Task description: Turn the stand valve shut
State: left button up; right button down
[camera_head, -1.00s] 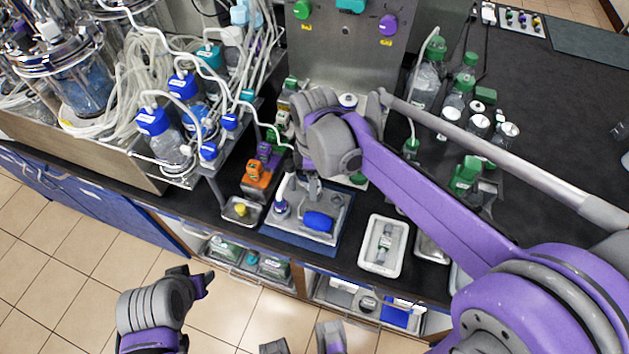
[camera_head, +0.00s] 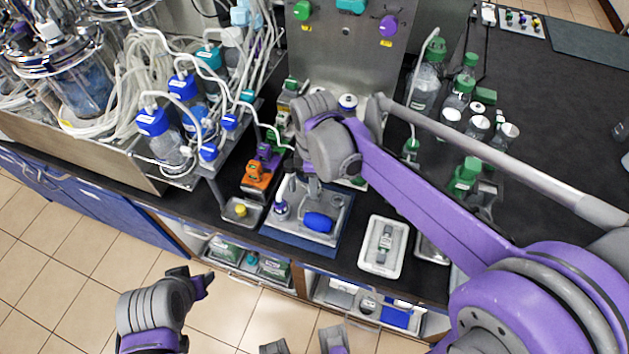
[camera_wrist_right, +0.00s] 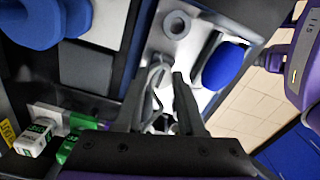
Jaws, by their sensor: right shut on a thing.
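The stand (camera_head: 337,205) is a grey metal plate on a blue mat, carrying a blue rounded part (camera_head: 318,222) and a white upright tube with a blue base (camera_head: 281,207). My right gripper (camera_head: 312,188) points down over the stand, partly hidden by its own arm. In the right wrist view its two dark fingers (camera_wrist_right: 158,88) are close around a small grey metal part, which I take for the stand valve (camera_wrist_right: 156,76); its turn angle is unclear. The blue part (camera_wrist_right: 222,66) is beside the fingers.
An orange-topped device (camera_head: 257,178) and a small tray with a yellow item (camera_head: 241,211) are left of the stand. A white tray (camera_head: 374,264) lies to the right. Green-capped bottles (camera_head: 428,80) stand behind on the right. Bottles and tubing crowd the left.

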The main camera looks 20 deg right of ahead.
jog(key=m, duration=0.4)
jog(key=shift+m, duration=0.3)
jog(key=m, duration=0.4)
jog(key=shift+m, duration=0.3)
jog(key=m, duration=0.4)
jog(key=shift+m, duration=2.4)
jog(key=c, duration=0.5)
grip_release()
